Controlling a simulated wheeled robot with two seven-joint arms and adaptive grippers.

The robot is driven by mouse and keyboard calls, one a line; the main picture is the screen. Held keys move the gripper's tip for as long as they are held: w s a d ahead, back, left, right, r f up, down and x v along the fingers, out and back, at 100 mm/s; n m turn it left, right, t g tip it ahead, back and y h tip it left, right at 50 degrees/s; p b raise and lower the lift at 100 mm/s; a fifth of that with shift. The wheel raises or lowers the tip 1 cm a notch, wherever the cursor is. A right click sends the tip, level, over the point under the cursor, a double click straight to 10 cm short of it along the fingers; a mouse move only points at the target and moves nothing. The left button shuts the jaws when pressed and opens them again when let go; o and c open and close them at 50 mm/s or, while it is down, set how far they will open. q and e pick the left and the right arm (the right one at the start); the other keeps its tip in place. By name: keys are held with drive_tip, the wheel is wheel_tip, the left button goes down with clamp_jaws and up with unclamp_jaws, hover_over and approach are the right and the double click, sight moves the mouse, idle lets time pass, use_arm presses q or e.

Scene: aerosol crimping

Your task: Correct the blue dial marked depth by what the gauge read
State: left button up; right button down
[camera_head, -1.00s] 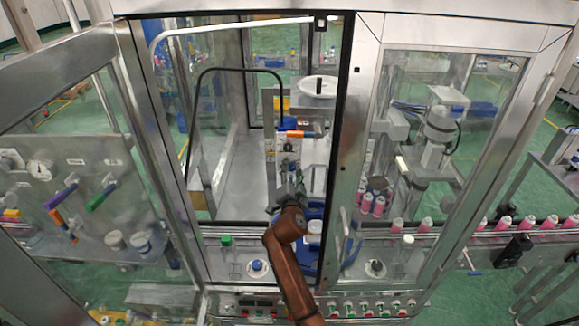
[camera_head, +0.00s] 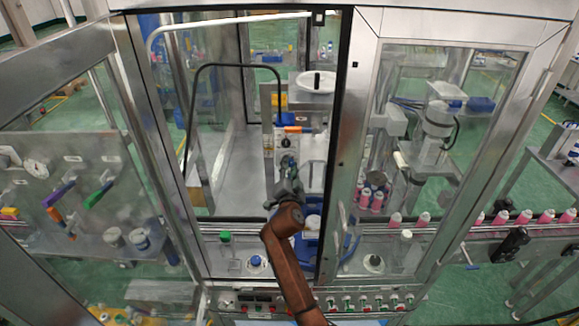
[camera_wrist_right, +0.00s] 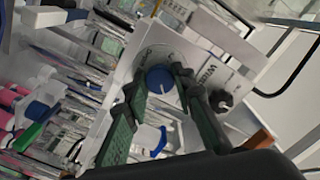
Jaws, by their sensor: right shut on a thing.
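The blue dial (camera_wrist_right: 159,79) sits on a pale panel (camera_wrist_right: 200,48) in the right wrist view, with a light mark on its face. Printed lettering and a black knob (camera_wrist_right: 221,99) are beside it. My right gripper (camera_wrist_right: 157,84) has its green-padded fingers on either side of the dial and is shut on it. In the head view my right gripper (camera_head: 286,190) is at the lower part of the upright panel (camera_head: 280,155), inside the open bay, and covers the dial. A round white gauge (camera_head: 36,168) is on the left panel; its reading is too small to tell. My left gripper is out of view.
A metal frame post (camera_head: 340,150) stands close to the right of my arm. A black hoop-shaped rail (camera_head: 238,66) is at the left. Pink cans (camera_head: 378,200) stand behind the right pane. Bare floor of the bay (camera_head: 240,170) lies left of the panel.

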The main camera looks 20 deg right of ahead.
drive_tip(key=shift+n, duration=0.3)
drive_tip(key=n+b, duration=0.1)
drive_tip(key=n, duration=0.1)
drive_tip(key=shift+n, duration=0.3)
drive_tip(key=n, duration=0.4)
drive_tip(key=shift+r+n, duration=0.15)
drive_tip(key=shift+n, duration=0.15)
drive_tip(key=n, duration=0.4)
drive_tip(key=n+p, duration=0.1)
drive_tip(key=n, duration=0.5)
drive_tip(key=shift+p, duration=0.35)
